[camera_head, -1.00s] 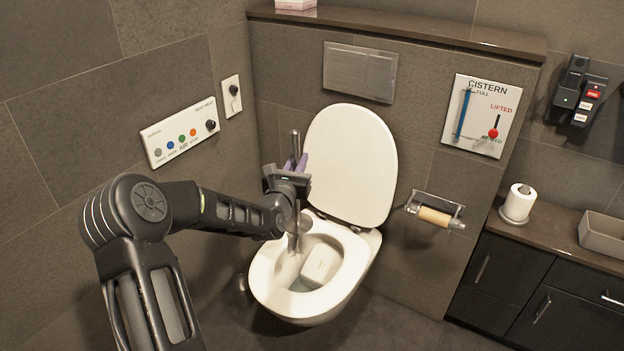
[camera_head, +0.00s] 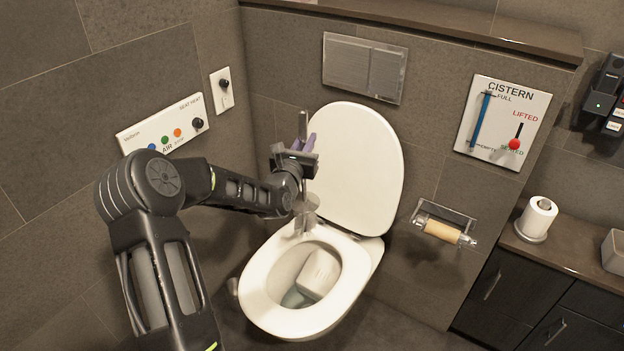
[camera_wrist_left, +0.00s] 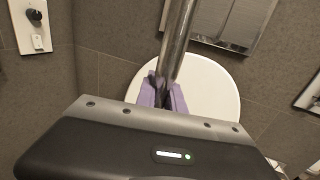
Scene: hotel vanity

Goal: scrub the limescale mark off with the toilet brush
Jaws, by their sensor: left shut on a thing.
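My left gripper (camera_head: 304,144) is shut on the metal handle of the toilet brush (camera_head: 303,122), which stands roughly upright. In the left wrist view the handle (camera_wrist_left: 178,40) rises between the purple finger pads of the gripper (camera_wrist_left: 163,93). The brush's lower end shows below the gripper, over the back left rim of the toilet bowl (camera_head: 254,288); I cannot tell if it touches. A pale, blocky shape (camera_head: 319,272) shows inside the bowl. I cannot clearly make out a limescale mark. My right gripper is not in view.
The raised lid (camera_head: 360,165) stands behind the gripper. A flush plate (camera_head: 364,68), a cistern panel (camera_head: 502,120) and a paper holder (camera_head: 443,229) are on the back wall. A control panel (camera_head: 165,135) is on the left wall. A dark cabinet (camera_head: 510,285) stands right.

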